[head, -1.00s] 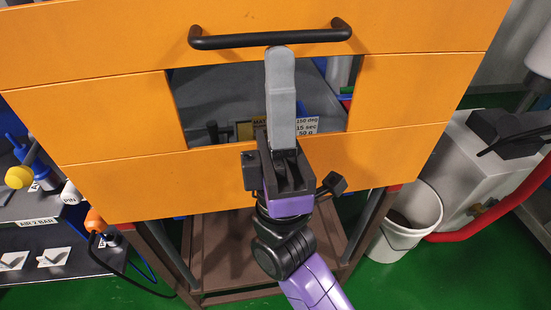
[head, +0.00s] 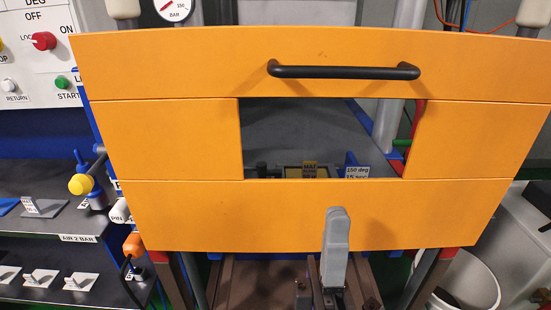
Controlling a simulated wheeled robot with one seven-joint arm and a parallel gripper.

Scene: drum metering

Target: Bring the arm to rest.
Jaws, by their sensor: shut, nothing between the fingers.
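My gripper (head: 337,218) shows at the bottom of the head view, right of the middle. Its grey fingers are together, point upward and hold nothing. It stands in front of the lower part of an orange guard panel (head: 180,140). I cannot tell how far its fingers are from the panel. Most of my arm is below the picture edge.
The guard has a black handle (head: 345,72) and a window opening with labels behind it. At left are shelves (head: 40,222), a yellow knob (head: 80,185) and a control panel with a red switch (head: 43,41). A white bucket (head: 468,285) stands at lower right.

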